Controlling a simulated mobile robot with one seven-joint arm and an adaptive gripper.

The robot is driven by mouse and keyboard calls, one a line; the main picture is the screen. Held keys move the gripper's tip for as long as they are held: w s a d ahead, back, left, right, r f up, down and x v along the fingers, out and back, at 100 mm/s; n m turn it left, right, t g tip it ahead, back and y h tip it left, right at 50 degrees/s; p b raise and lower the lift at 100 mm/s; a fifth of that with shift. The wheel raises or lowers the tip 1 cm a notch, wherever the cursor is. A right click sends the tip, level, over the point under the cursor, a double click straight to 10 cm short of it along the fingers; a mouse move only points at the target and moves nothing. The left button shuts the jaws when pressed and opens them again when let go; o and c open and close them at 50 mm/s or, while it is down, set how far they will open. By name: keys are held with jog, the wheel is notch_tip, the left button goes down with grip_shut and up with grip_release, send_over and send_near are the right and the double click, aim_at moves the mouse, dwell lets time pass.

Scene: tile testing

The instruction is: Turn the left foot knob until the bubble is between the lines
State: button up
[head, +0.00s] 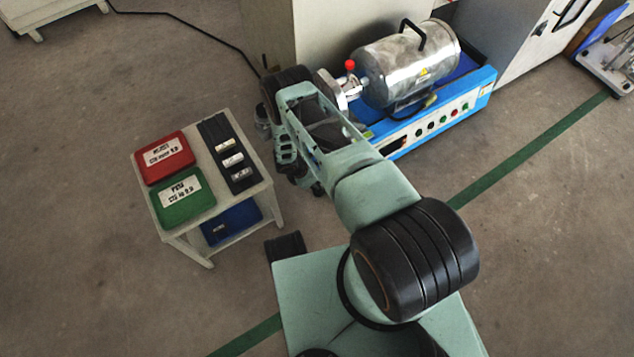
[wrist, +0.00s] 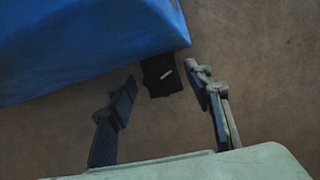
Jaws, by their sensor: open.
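A black foot knob (wrist: 160,76) with a short white mark shows in the wrist view, at the lower corner of the blue base (wrist: 80,45). My gripper (wrist: 163,88) is open, with one dark finger to the left of the knob and one to the right. The fingers look apart from the knob, and nothing is held. In the head view the blue machine base (head: 481,88) carries a metal drum (head: 400,65); my arm covers its left end, and the foot knob is hidden. I cannot make out the bubble or its lines in either view.
A small table (head: 166,232) stands left of my arm, with a red box (head: 163,148), a green box (head: 170,205) and a black tray (head: 212,135) on top. A blue bin (head: 228,222) is on its lower shelf. A grey cabinet stands behind.

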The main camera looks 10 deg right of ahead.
jog(key=shift+c, duration=0.5)
jog(key=c, duration=1)
jog(key=n+p, duration=0.2)
jog(key=p, duration=0.1)
jog(key=shift+s+r+t, duration=0.1)
jog(key=shift+r+t, duration=0.25)
jog(key=shift+t, duration=0.05)
jog(key=n+p, duration=0.1)
jog(key=p, duration=0.2)
jog(key=shift+f+n+t+y, duration=0.1)
jog(key=shift+n+t+y, duration=0.2)
jog(key=shift+f, duration=0.25)
jog(key=o, duration=1.1)
